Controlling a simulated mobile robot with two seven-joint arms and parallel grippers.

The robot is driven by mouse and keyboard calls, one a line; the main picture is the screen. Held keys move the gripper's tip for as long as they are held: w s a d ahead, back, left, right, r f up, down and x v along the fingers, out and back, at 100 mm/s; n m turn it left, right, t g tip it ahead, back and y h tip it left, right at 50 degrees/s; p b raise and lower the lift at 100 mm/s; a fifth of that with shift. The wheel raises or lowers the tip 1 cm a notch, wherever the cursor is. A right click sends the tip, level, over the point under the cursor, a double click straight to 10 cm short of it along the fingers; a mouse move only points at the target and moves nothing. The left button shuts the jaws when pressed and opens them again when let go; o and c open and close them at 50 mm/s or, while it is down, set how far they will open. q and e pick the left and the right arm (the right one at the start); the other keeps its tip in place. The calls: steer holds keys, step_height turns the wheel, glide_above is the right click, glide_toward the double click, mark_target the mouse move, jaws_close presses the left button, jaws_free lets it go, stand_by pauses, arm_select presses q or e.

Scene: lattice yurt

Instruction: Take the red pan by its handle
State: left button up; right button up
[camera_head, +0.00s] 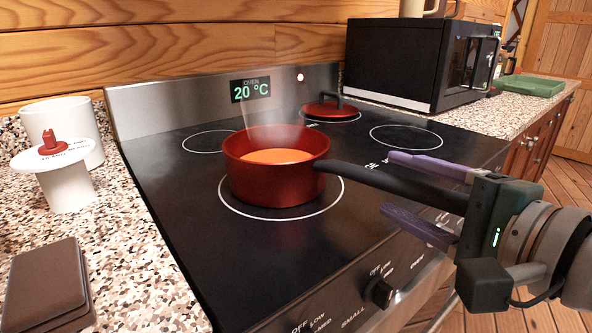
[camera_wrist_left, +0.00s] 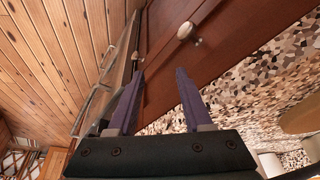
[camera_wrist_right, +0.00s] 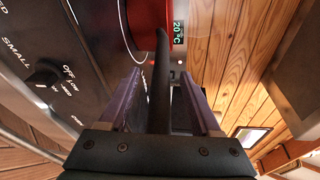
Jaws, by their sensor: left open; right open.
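The red pan (camera_head: 262,180) stands on the front burner ring of the stove, with orange contents and steam above it. Its black handle (camera_head: 395,184) points right, towards my right gripper (camera_head: 388,183). That gripper is open, with one purple finger on each side of the handle. In the right wrist view the handle (camera_wrist_right: 158,100) runs between the two fingers (camera_wrist_right: 160,74), with gaps visible beside it. The red pan's side (camera_wrist_right: 150,22) shows beyond. My left gripper (camera_wrist_left: 160,72) is open and empty, in front of a brown cabinet; it is outside the head view.
A red lid (camera_head: 330,110) lies on a back burner. A black microwave (camera_head: 405,65) stands on the far counter by a green tray (camera_head: 530,86). White canisters (camera_head: 68,180) and a brown box (camera_head: 45,285) are on the left counter. A stove knob (camera_head: 380,293) sits below the handle.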

steer(key=shift+c, duration=0.2)
jaws_close()
stand_by(0.4)
stand_by(0.8)
steer(key=shift+w+r, duration=0.1)
steer(key=shift+r, duration=0.15)
